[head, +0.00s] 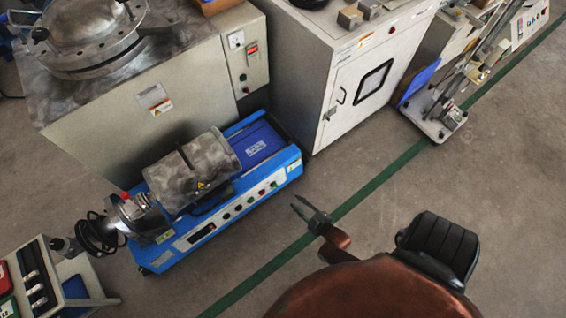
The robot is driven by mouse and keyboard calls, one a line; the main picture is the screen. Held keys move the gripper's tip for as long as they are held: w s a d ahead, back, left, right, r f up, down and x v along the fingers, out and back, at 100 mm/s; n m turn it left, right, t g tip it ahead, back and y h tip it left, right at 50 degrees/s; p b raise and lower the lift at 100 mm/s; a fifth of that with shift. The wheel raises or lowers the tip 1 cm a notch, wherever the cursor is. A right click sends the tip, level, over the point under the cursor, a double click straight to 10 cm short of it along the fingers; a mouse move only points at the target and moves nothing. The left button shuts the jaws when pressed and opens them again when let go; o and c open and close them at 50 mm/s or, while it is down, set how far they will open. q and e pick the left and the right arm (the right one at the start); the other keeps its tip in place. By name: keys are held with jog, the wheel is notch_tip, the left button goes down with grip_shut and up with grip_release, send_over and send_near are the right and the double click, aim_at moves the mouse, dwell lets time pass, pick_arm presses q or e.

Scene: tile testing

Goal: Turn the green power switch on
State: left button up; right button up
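A blue bench machine (290,170) stands on the floor at the left centre, with a grey drum-shaped cover on top. Its front panel carries a row of small green and red knobs or buttons. My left gripper is out of view.
A white cabinet (345,105) stands behind the machine. A large grey machine (135,105) with a round metal lid stands at the back left. A grey trolley (85,270) is at the lower left.

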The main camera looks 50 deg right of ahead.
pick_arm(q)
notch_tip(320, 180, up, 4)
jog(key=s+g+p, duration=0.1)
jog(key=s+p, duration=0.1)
pick_arm(e)
jog(key=h, duration=0.2)
send_near(275, 187)
jog(key=d, duration=0.1)
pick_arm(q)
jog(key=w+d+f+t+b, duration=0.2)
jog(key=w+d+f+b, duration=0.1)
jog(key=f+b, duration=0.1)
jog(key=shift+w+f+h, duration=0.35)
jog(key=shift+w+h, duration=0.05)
pick_arm(e)
jog(key=x, duration=0.8)
jog(key=shift+w+a+f, duration=0.25)
jog(key=shift+w+f, duration=0.1)
jog(key=shift+f, duration=0.1)
jog(key=shift+r, duration=0.1)
grip_shut()
jog(key=shift+w, duration=0.1)
